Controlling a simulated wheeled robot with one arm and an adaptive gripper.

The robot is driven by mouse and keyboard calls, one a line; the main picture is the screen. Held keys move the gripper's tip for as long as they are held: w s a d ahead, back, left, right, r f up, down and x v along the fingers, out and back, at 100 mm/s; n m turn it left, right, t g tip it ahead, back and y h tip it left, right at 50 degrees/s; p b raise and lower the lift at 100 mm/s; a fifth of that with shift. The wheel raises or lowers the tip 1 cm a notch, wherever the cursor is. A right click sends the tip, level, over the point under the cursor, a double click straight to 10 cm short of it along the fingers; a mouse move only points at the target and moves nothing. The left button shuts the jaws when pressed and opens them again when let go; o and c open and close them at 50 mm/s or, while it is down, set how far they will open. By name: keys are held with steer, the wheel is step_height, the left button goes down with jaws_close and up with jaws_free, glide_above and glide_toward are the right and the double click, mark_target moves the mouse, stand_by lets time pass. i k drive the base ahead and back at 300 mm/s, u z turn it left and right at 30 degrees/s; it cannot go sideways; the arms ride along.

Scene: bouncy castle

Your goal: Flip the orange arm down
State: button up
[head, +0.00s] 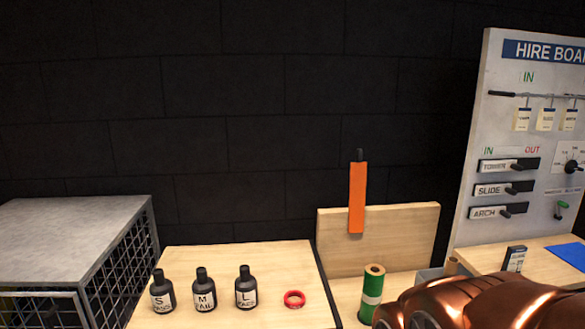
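The orange arm (357,198) is a flat orange bar standing upright against a wooden backboard (410,236). A dark tip shows at its top end, and its lower end lies in front of the board. My own copper-coloured arm covers the lower right of the head view. My gripper's fingers are not in view, and nothing is seen touching the orange arm.
A wooden table holds several black bottles (204,289) and a red ring (294,299). A green-banded roll (372,293) stands below the orange arm. A metal cage (75,230) is at left. The hire board (500,130) with sliders stands at right.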

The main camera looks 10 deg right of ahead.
mark_target(358, 169)
steer(key=k, duration=0.65)
steer(key=u, duration=0.35)
steer(key=i, duration=1.25)
steer(key=u, duration=0.6)
